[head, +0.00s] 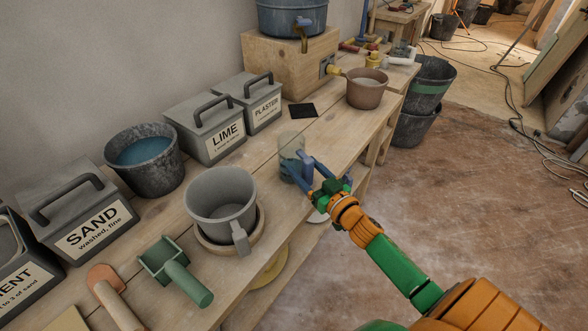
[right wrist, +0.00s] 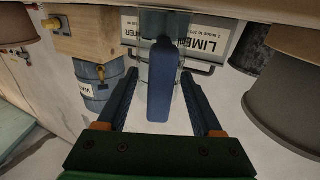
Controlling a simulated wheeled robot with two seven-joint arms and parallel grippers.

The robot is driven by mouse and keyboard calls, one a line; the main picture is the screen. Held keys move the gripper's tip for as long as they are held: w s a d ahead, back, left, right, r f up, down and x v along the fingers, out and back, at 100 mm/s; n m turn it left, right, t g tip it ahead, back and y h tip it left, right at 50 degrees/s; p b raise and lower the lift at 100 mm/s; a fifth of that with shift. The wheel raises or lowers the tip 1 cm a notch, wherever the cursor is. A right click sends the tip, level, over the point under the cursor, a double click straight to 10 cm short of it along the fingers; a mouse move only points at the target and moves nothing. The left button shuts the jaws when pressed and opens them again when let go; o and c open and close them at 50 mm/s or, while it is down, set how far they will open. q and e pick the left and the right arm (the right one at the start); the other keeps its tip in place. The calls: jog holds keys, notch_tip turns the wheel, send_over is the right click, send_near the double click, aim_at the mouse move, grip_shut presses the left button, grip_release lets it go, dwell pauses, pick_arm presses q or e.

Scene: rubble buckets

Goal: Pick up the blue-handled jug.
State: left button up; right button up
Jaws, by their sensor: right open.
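The blue-handled jug (head: 291,143) is a clear, see-through vessel standing on the workbench near its right edge. Its blue handle (right wrist: 165,85) faces my right gripper (head: 303,172). In the right wrist view, my right gripper (right wrist: 160,78) is open, with one blue finger on each side of the handle and a gap visible on both sides. The jug's clear body shows beyond the handle, partly hidden by it. In the head view the fingers hide part of the jug's lower side. My left gripper is not in view.
The LIME box (head: 205,128) and PLASTER box (head: 251,103) stand behind. A brown pot (head: 367,89) is farther along the workbench (head: 330,139). Open floor lies right of the bench.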

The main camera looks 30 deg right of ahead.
grip_shut()
